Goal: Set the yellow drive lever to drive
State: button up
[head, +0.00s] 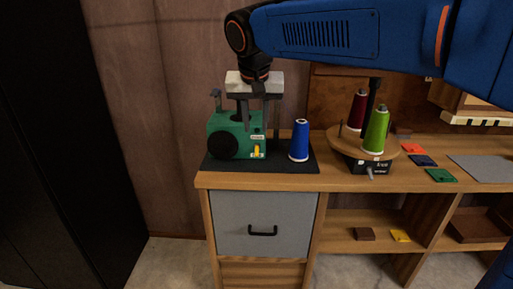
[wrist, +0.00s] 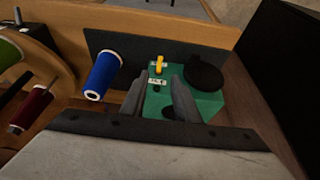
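The yellow drive lever (head: 257,151) sits low on the front of a green machine (head: 222,125), under a small white label. In the wrist view the lever (wrist: 159,65) stands out from the machine's face beside the label; I cannot read its setting. My gripper (head: 261,126) points down over the right part of the machine, above the lever. Its fingers are apart with nothing between them. In the wrist view the fingertips (wrist: 160,80) are on either side of the label, with the lever beyond them. Whether they touch the machine is unclear.
A blue thread cone (head: 299,141) stands just right of the machine on the dark mat (head: 290,166). Farther right is a round wooden turntable (head: 345,140) with red (head: 357,110) and green (head: 376,130) cones. A dark panel (head: 50,140) rises at the left.

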aim_at(257, 151)
jog(key=x, duration=1.1)
jog(key=shift+c, duration=0.3)
grip_shut()
